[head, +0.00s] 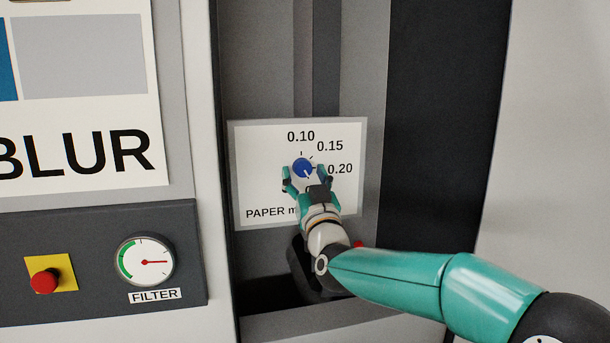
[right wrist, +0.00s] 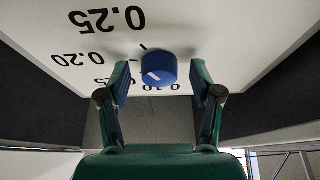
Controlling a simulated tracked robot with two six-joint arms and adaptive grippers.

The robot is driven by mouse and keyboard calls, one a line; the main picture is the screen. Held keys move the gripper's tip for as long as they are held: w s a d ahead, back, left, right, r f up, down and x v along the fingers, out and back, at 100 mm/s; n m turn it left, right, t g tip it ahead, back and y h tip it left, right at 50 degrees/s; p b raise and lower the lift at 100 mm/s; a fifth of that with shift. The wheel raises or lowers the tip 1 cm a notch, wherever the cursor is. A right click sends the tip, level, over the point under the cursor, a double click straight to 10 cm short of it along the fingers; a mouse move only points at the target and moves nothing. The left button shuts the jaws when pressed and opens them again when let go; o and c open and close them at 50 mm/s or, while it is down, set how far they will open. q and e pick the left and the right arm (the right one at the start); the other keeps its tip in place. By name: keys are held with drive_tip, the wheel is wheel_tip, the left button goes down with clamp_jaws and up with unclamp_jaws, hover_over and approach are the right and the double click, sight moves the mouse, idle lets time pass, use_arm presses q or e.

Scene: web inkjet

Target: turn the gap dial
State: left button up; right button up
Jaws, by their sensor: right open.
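The gap dial (head: 303,167) is a round blue knob with a white pointer line, on a white PAPER plate (head: 258,190). In the head view its line slants to the lower right, below the 0.20 label. My right gripper (head: 304,171) is open, with one finger on each side of the dial. In the right wrist view the blue dial (right wrist: 158,68) stands between the open fingers (right wrist: 159,72), with a gap on both sides. The 0.25 label (right wrist: 106,19) shows upside down there; in the head view my gripper hides that part of the plate. My left gripper is not in view.
Left of the plate, a dark panel carries a red button (head: 44,281) on a yellow square and a FILTER gauge (head: 146,261). A small red part (head: 359,245) shows just behind my right arm. The plate sits in a recess between the grey cabinet edge and a black side panel (head: 436,120).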

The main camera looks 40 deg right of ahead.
drive_tip(key=c, duration=1.1)
drive_tip(key=shift+s+d+f+n+t+y+b, duration=0.15)
drive_tip(key=shift+n+y+b, duration=0.1)
drive_tip(key=shift+n+b, duration=0.3)
drive_tip(key=shift+w+a+n+t+y+b, duration=0.15)
drive_tip(key=shift+n+y+b, duration=0.1)
drive_tip(key=shift+n+b, duration=0.3)
drive_tip(key=shift+c, duration=0.2)
drive_tip(key=n+b, duration=0.1)
drive_tip(key=n+y+b, duration=0.1)
drive_tip(key=n, duration=0.1)
drive_tip(key=n+y+b, duration=0.1)
drive_tip(key=shift+s+d+n+t+b, duration=0.15)
drive_tip(key=shift+d+n+t+b, duration=0.1)
drive_tip(key=shift+n+t+b, duration=0.05)
drive_tip(key=shift+n+y+b, duration=0.45)
drive_tip(key=shift+n+y, duration=0.25)
drive_tip(key=shift+n, duration=0.5)
drive_tip(key=shift+d+r+n+y, duration=0.1)
drive_tip(key=shift+r+n+y, duration=0.2)
drive_tip(key=shift+n+y, duration=0.5)
drive_tip(key=shift+n+p, duration=0.85)
drive_tip(key=shift+n, duration=0.65)
drive_tip(key=shift+y, duration=0.4)
drive_tip(key=o, duration=1.1)
drive_tip(key=shift+s, duration=0.1)
